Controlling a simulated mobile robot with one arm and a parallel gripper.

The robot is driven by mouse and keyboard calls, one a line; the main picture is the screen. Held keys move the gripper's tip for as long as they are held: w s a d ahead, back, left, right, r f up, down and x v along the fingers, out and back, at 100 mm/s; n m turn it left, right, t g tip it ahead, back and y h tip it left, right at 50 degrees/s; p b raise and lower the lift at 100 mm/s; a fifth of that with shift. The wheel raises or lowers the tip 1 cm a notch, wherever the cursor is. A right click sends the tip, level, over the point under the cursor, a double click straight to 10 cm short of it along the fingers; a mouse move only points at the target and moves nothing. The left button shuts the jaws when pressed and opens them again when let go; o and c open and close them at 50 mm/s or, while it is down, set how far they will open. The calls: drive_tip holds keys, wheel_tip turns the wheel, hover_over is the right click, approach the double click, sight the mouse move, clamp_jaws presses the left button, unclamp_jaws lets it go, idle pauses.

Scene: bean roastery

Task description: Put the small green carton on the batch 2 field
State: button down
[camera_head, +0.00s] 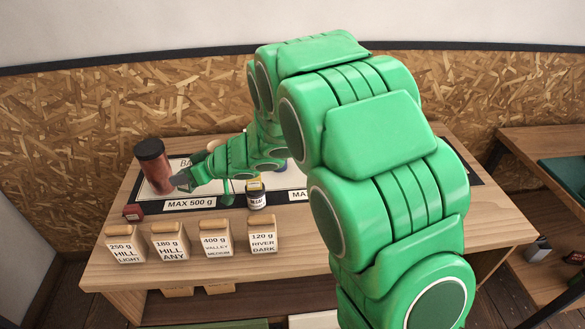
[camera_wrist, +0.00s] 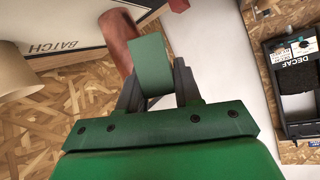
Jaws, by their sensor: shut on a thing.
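My gripper (camera_wrist: 158,84) is shut on the small green carton (camera_wrist: 150,58), which sits between its two dark fingers in the wrist view. In the head view my gripper (camera_head: 183,181) is at the left of the board, close beside the red-brown jar with a black lid (camera_head: 154,168). I cannot make out the carton there. The white board with black edging (camera_head: 150,208) has a "MAX 500 g" label (camera_head: 190,204) on its left part. My arm covers much of the board, and I cannot read which field is batch 2.
Several wood-topped labelled bags (camera_head: 170,242) stand along the table's front. A small dark jar (camera_head: 257,197) stands at the board's front edge, and a small red box (camera_head: 133,212) at its left corner. A black DECAF holder (camera_wrist: 285,85) shows in the wrist view. A side shelf (camera_head: 540,150) is at right.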

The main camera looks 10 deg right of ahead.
wheel_tip(320, 180, up, 4)
drive_tip(key=shift+f, duration=0.2)
drive_tip(key=shift+w+d+r, duration=0.2)
drive_tip(key=shift+d+r, duration=0.05)
drive_tip(key=w+d+m+t+h, duration=0.35)
drive_tip(key=w+d, duration=0.35)
drive_tip(key=d, duration=0.5)
drive_tip(key=w+d+m+t+h, duration=0.35)
drive_tip(key=w+d, duration=0.35)
drive_tip(key=d, duration=0.5)
drive_tip(key=d+m+t+h, duration=0.2)
drive_tip(key=d+m+h, duration=0.3)
drive_tip(key=d, duration=1.2)
drive_tip(key=shift+w+d+f, duration=0.1)
drive_tip(key=shift+f, duration=2.35)
drive_tip(key=shift+w+d+f, duration=0.1)
drive_tip(key=shift+w+f, duration=0.05)
drive_tip(key=shift+f, duration=2.35)
drive_tip(key=shift+w+d+f, duration=0.1)
drive_tip(key=shift+f, duration=2.35)
drive_tip(key=shift+f, duration=0.1)
